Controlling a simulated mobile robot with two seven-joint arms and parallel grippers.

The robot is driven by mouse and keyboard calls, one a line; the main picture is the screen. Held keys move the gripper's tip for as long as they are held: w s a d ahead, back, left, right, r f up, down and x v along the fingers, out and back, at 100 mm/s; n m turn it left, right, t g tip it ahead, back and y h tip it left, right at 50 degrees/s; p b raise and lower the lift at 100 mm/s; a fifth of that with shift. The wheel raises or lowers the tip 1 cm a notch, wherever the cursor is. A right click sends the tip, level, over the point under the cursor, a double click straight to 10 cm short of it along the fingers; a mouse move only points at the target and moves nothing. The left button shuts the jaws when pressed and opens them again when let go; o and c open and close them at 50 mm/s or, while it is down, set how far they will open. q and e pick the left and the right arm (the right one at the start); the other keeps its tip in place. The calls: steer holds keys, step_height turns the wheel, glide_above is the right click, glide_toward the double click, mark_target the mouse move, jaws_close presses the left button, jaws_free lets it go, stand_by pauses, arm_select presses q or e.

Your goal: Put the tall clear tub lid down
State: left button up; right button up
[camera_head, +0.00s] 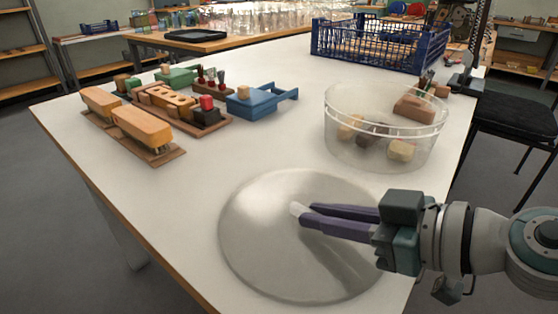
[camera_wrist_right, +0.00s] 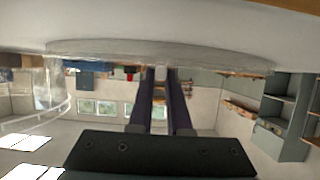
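The tall clear tub lid (camera_head: 255,265) is a large, round, see-through disc at the front of the white table. It lies flat, on the table or just above it; I cannot tell which. My right gripper (camera_head: 302,211) comes in from the right with its purple fingers on the lid's small pale knob. In the right wrist view the knob (camera_wrist_right: 160,73) sits between the two fingertips and the lid (camera_wrist_right: 100,48) shows nearly edge-on. The clear tub (camera_head: 345,153) stands behind the lid, open at the top, with several blocks inside. My left gripper is out of view.
Wooden brush blocks on a board (camera_head: 160,158), a tray of small parts (camera_head: 219,125) and a blue holder (camera_head: 262,103) stand at the back left. A blue crate (camera_head: 385,52) is at the far edge. Bare table (camera_head: 180,195) lies left of the lid.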

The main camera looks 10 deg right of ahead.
steer(key=o, duration=0.5)
steer(key=shift+c, duration=0.2)
